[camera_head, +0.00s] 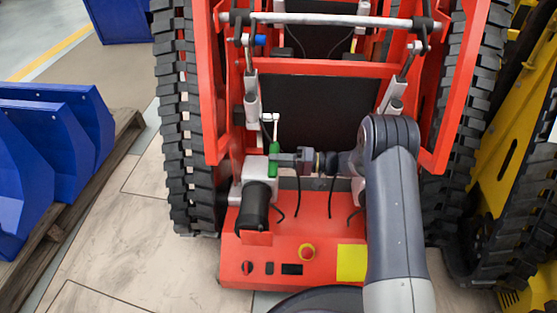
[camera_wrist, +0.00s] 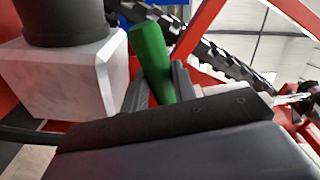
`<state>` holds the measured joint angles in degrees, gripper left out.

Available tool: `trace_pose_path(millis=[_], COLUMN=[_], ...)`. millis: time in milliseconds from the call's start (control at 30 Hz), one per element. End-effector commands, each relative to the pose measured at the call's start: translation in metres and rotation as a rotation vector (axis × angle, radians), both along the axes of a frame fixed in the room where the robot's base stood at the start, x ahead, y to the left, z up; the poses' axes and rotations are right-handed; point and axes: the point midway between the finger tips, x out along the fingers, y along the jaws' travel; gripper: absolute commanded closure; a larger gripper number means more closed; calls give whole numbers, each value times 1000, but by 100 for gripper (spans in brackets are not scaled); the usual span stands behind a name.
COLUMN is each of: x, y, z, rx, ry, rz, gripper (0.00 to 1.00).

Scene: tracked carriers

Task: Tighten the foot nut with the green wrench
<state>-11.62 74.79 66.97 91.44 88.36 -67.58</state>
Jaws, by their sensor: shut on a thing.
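The green wrench (camera_head: 274,154) has a green handle and a pale metal head that points away from me, up the picture, in the head view. My gripper (camera_head: 281,158) reaches in from the right and is shut on the green handle. In the wrist view the green handle (camera_wrist: 152,58) stands tilted between the two grey fingers of my gripper (camera_wrist: 160,82). The wrench head lies near the grey cylinder rod at the left of the red carrier (camera_head: 328,224). I cannot make out the foot nut.
A black motor (camera_head: 255,205) on a pale block sits close left of my gripper. Black tracks (camera_head: 178,120) flank the carrier. Blue parts (camera_head: 75,130) rest on a wooden pallet at left. A yellow machine (camera_head: 515,150) stands at right. Thin black cables hang below my gripper.

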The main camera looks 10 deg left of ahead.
Motion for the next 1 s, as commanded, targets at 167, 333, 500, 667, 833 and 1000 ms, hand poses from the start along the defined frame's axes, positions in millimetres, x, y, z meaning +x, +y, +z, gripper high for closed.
trace_pose_path(millis=[167,333,500,667,833,1000], x=[-2,-3,-3,-3,-4,-5], y=[0,-1,-1,-1,-1,-1], z=[13,14,14,17,26,30], rx=[-9,-15,-15,-18,-27,-34], ry=[52,82,81,92,140,178], rz=[1,0,0,0,0,1], gripper=[100,100,100,100,100,100])
